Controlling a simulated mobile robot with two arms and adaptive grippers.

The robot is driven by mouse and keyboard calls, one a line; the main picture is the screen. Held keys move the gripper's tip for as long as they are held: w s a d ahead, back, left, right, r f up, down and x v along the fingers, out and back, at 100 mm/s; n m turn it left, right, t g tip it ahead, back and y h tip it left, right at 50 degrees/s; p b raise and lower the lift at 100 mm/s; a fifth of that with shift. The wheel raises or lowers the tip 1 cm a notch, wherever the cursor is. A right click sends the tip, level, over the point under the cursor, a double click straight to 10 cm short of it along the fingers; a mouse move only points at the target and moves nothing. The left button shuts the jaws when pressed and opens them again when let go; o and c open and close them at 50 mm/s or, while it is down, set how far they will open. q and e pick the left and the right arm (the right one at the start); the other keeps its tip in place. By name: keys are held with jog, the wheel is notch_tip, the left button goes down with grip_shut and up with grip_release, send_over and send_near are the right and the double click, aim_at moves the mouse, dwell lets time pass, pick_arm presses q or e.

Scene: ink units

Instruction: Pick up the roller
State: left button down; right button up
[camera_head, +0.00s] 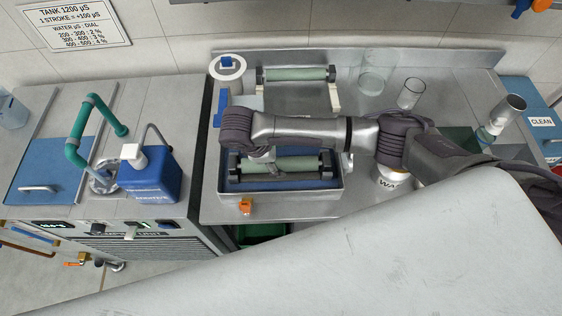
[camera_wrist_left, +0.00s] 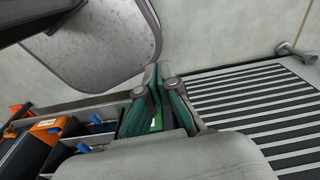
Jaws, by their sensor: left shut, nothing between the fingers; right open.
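One green roller (camera_head: 300,163) with dark ends lies across the blue tray (camera_head: 222,180) at the front of the metal bench. A second green roller (camera_head: 292,74) rests on white supports behind it. My right arm reaches in from the right above the tray. My right gripper (camera_head: 270,163) points down at the left part of the front roller and is open. Its fingertips are small and partly hidden, so I cannot tell whether they touch the roller. In the left wrist view my left gripper (camera_wrist_left: 156,97) is shut and empty, away from the rollers.
Clear glass vessels (camera_head: 374,72) stand at the back right, and a white tape-like ring (camera_head: 240,68) at the back left. A blue container (camera_head: 150,178) and a green pipe (camera_head: 76,130) are on the left unit. In the left wrist view, a box with orange-and-black items (camera_wrist_left: 35,140) sits left.

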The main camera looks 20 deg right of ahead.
aim_at(279, 162)
jog(key=f, duration=0.2)
jog(key=f+p, duration=0.1)
jog(key=shift+w+d+f, duration=0.1)
jog(key=shift+d+f, duration=0.1)
jog(key=shift+d, duration=0.1)
jog(key=shift+d+f, duration=0.2)
jog(key=shift+f, duration=0.2)
pick_arm(q)
jog(key=shift+a+r, duration=0.4)
jog(key=shift+r, duration=0.4)
pick_arm(e)
jog(key=shift+r, duration=0.1)
grip_shut()
